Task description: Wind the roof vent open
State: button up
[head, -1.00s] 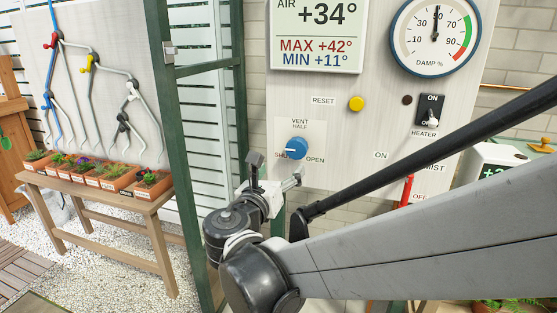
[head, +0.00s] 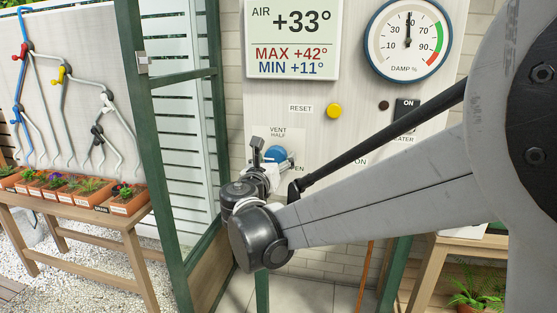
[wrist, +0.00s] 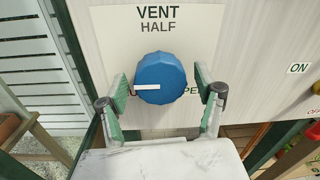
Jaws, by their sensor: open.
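The blue vent knob (wrist: 168,72) sits on the panel below the words VENT and HALF. Its white pointer (wrist: 147,87) points left, towards the SHUT side. My gripper (wrist: 162,92) is open, with one green-padded finger on each side of the knob in the wrist view. The fingers partly cover the SHUT and OPEN labels.
The panel also carries a yellow reset button (head: 334,111), an air display (head: 291,35) reading +33°, a damp dial (head: 408,40) and a heater switch (head: 405,108). A green door frame (head: 160,150) stands close on the left. A bench of potted plants (head: 60,205) is farther left.

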jog(key=shift+w, duration=0.2)
jog(key=c, duration=1.2)
jog(key=shift+o, duration=0.2)
